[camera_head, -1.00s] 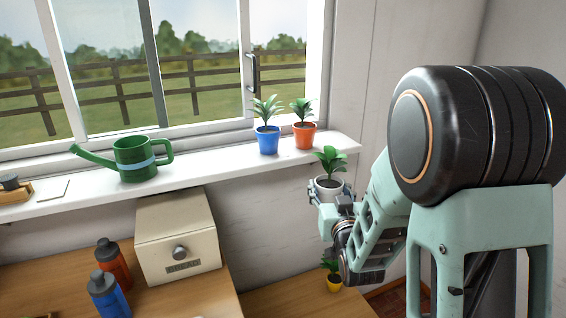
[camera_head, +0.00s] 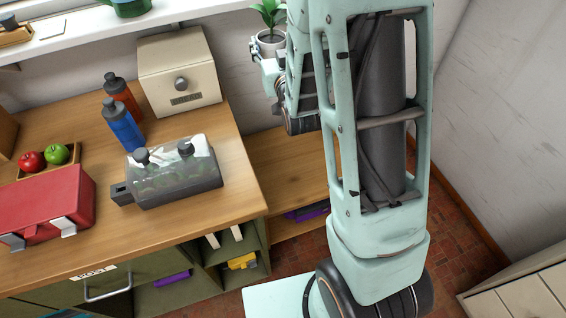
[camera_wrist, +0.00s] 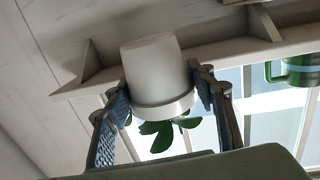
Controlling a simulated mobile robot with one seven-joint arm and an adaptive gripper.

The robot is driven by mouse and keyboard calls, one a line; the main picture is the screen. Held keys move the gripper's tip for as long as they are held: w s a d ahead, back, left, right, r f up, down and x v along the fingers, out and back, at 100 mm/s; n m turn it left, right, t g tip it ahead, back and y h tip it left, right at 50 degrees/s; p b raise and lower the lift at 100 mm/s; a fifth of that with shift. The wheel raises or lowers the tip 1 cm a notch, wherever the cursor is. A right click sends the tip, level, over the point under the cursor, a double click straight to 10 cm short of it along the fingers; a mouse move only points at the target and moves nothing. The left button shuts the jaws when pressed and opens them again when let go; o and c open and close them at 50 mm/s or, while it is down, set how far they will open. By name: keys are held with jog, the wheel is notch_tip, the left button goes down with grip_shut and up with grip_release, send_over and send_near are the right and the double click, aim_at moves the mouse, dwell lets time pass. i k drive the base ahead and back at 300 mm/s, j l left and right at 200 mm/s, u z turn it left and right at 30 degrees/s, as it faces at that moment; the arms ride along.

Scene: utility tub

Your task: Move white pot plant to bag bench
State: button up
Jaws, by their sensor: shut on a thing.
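The white pot plant (camera_head: 270,42) is held by my gripper (camera_head: 266,52) in front of the wall, to the right of the cream box. The pot is upright in the head view, with green leaves above its rim. In the wrist view the white pot (camera_wrist: 155,72) appears upside down between my two finger pads (camera_wrist: 160,98), which are shut on its sides. A low wooden bench (camera_head: 285,165) stands below, partly hidden behind my arm. I cannot tell from a label whether it is the bag bench.
The windowsill (camera_head: 85,22) runs behind. The low bench's visible top is clear.

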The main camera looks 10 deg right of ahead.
aim_at(275, 185)
jog(key=k+u, duration=0.6)
jog(key=k+j+u, duration=0.1)
jog(key=k, duration=0.3)
jog(key=k+j, duration=0.3)
jog(key=k, duration=0.15)
jog(key=u, duration=0.05)
